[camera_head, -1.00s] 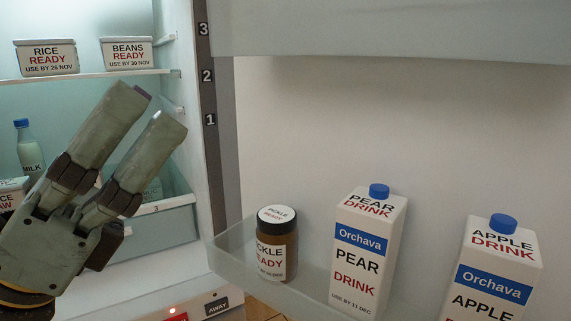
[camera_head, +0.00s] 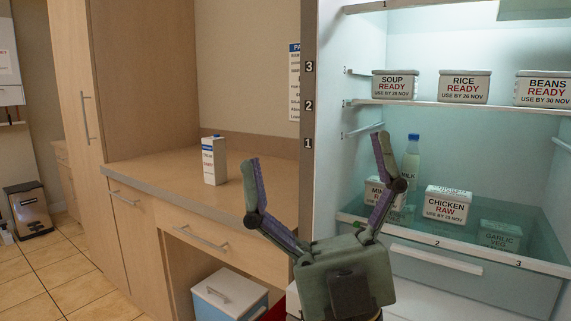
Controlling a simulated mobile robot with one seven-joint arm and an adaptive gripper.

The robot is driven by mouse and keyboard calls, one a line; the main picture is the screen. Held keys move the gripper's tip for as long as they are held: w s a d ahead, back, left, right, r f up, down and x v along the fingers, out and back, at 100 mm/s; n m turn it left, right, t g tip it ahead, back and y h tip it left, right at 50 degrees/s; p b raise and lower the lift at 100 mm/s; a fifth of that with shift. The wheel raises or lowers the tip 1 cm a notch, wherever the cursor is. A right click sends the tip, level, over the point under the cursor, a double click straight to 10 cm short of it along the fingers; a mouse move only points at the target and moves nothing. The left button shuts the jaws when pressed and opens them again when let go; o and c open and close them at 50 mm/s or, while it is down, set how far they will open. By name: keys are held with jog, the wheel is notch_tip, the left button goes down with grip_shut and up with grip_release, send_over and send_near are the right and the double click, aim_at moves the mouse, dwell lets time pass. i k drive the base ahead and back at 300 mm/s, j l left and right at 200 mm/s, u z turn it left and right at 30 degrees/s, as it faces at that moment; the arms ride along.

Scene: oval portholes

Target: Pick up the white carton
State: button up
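A white carton (camera_head: 214,161) with a blue band near its top stands upright on the wooden counter (camera_head: 165,166), left of the fridge. Its smaller print is too blurred to read. My gripper (camera_head: 316,154) is open and empty, its two fingers spread wide and pointing up in the picture. It appears in front of the counter's right end and the fridge opening. The left fingertip shows to the right of the carton, apart from it.
The open fridge holds tubs labelled soup (camera_head: 395,86), rice (camera_head: 463,88) and beans (camera_head: 543,90), a milk bottle (camera_head: 411,158) and a chicken tub (camera_head: 447,206). A blue-and-white box (camera_head: 229,297) sits under the counter. The counter around the carton is clear.

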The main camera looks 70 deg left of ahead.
aim_at(213, 148)
jog(key=u, duration=2.4)
